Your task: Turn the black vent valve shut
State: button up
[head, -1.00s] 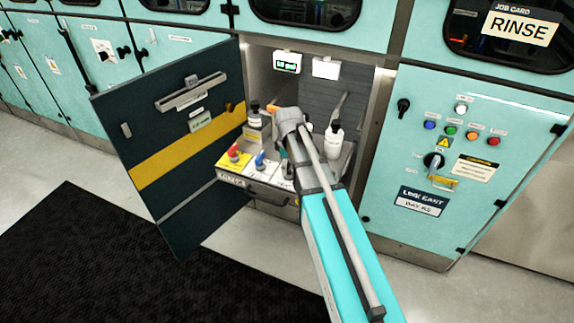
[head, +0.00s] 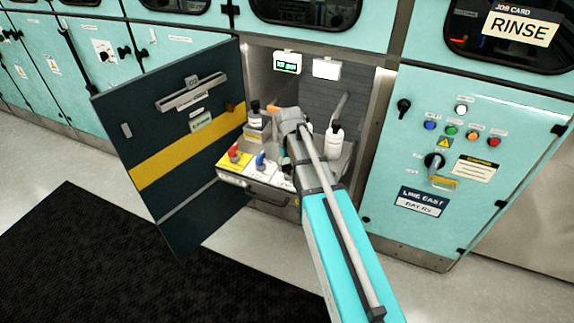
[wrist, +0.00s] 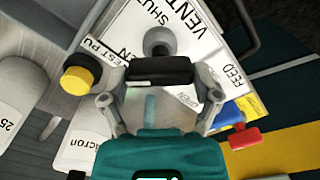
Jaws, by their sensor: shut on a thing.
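The black vent valve handle (wrist: 160,70) sits in front of its grey round hub (wrist: 158,40) in the wrist view. Its white plate (wrist: 197,45) reads VENT and SHUT, with another word partly covered. My gripper (wrist: 160,88) is shut on the black handle, one finger at each end of it. The handle lies across the picture between the fingers; I cannot tell exactly which label it points to. In the head view my arm hides the handle and the fingertips.
A blue valve (head: 260,161) and a red valve (head: 234,155) stand left of my arm. A yellow-topped black button (wrist: 80,78) and white cylinders (wrist: 82,150) are close by. A white bottle (head: 333,140) stands right. The open dark door (head: 175,130) flanks the bay's left side.

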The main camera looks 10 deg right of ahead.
jog(key=m, duration=0.5)
jog(key=shift+s+m, duration=0.1)
jog(key=shift+m, duration=0.2)
jog(key=m, duration=0.4)
dwell(0.4)
jog(key=o, duration=1)
jog(key=shift+c, duration=0.2)
jog(key=shift+r, duration=0.1)
